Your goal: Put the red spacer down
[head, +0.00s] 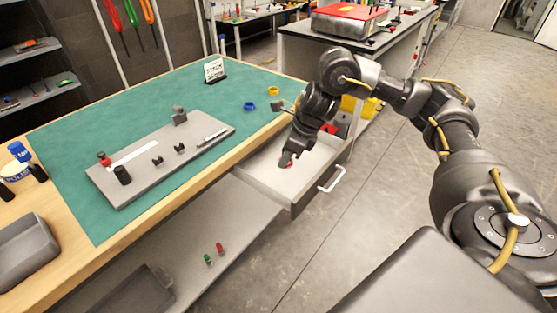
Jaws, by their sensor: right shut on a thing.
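My right gripper (288,158) reaches down into the open drawer (255,172) under the bench's right end. It is shut on the red spacer (288,165), of which only a small bit shows at the fingertips. Whether the spacer touches the drawer floor I cannot tell. A blue spacer (249,106) and a yellow spacer (273,91) lie on the green mat (160,92) near its right edge. My left gripper is not in view.
Another red item (328,128) sits farther back in the drawer, partly hidden by my arm. The drawer's white handle (332,180) faces the aisle. A grey fixture plate (140,186) lies on the mat. A small sign (214,70) stands at the back.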

